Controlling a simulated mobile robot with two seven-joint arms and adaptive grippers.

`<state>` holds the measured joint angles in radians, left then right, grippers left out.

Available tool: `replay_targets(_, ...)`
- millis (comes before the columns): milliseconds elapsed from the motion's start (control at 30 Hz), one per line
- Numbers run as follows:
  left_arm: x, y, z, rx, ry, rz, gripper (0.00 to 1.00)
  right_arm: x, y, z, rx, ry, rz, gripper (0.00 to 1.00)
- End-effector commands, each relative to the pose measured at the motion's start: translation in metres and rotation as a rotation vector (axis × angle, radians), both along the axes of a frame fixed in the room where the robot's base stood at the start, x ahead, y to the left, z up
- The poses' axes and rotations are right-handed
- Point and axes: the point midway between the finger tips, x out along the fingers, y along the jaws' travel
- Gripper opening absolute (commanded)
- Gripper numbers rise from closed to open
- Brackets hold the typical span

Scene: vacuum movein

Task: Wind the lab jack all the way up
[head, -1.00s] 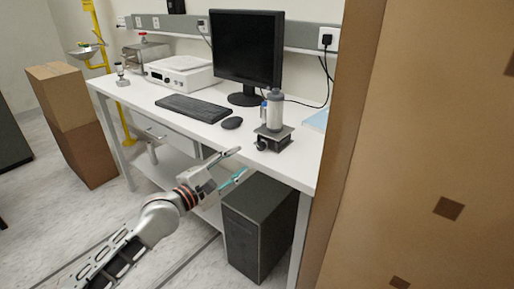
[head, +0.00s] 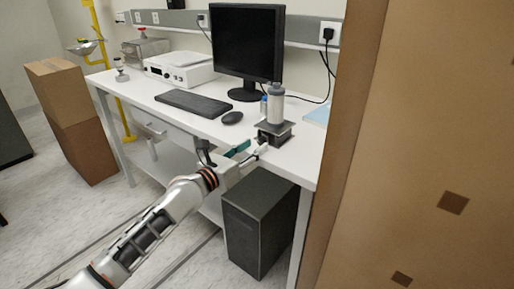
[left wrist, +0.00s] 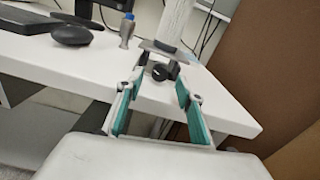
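The lab jack (head: 276,133) stands low near the front edge of the white bench, with a grey cylindrical vessel (head: 276,106) upright on its top plate. In the left wrist view the jack's dark knob (left wrist: 160,72) faces my gripper. My left gripper (head: 254,148) is at the bench edge, just in front of the jack. In the left wrist view its teal-padded fingers (left wrist: 159,82) are open, with the knob between and just beyond the tips; I cannot tell if they touch. In the head view the gripper hides the knob. My right gripper is not in view.
A small blue-capped bottle (left wrist: 127,30) stands beside the jack. A mouse (head: 232,118), keyboard (head: 193,103) and monitor (head: 246,45) are behind and left. A tall brown cardboard surface (head: 430,150) closes off the right side. A dark computer case (head: 258,222) stands below the bench.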

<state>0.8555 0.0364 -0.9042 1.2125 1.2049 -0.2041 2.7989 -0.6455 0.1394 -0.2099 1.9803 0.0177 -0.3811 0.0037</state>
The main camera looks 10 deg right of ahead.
Motion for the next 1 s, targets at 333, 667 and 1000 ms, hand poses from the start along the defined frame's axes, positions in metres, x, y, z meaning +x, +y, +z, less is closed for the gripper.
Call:
replay_targets(333, 0.016, -0.02, -0.001, 0.001, -0.001, 0.0, 0.37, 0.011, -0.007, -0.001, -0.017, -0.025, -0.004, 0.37)
replay_targets(667, 0.017, -0.021, 0.001, 0.0, -0.002, 0.0, 0.21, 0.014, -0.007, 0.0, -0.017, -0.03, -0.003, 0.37)
replay_targets(1000, 0.016, -0.021, 0.0, 0.015, -0.02, 0.0, 0.0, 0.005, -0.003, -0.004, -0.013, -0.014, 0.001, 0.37)
